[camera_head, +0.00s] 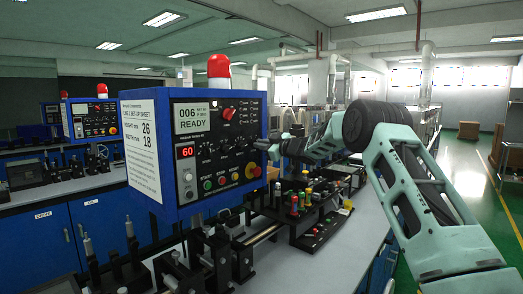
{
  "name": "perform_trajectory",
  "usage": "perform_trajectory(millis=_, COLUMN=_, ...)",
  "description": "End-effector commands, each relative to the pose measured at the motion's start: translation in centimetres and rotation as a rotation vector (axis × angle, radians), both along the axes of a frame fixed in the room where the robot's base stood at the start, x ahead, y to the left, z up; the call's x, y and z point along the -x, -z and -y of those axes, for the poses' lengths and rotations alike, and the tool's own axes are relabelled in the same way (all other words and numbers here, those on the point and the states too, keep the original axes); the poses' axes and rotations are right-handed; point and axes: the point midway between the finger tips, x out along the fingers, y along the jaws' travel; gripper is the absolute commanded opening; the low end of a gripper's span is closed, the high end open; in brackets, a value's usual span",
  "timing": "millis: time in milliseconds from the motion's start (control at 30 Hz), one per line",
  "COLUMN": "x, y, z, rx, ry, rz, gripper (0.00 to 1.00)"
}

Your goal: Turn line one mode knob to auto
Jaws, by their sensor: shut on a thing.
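The line one control box (180,206) is blue with a dark front panel, standing on the bench at the left centre. My gripper (263,146) comes in from the right and is at the panel's right edge, shut on a small knob there, which I take to be the mode knob. The jaws hide that knob, so its pointer and labels cannot be read.
A white set-up sheet (143,140) covers the box's left side, and a red beacon (218,67) stands on top. Below are dark fixtures and a rack of coloured-top pegs (300,205) on the grey bench (325,252). A second blue box (92,119) is behind left.

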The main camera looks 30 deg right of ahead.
Motion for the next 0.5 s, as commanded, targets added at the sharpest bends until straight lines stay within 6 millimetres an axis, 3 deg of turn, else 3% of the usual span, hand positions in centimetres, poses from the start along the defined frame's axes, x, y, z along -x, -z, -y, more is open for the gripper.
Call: perform_trajectory(millis=500, x=0.02, y=-0.02, z=0.05, rx=0.038, ry=0.000, rz=0.013, gripper=0.00)
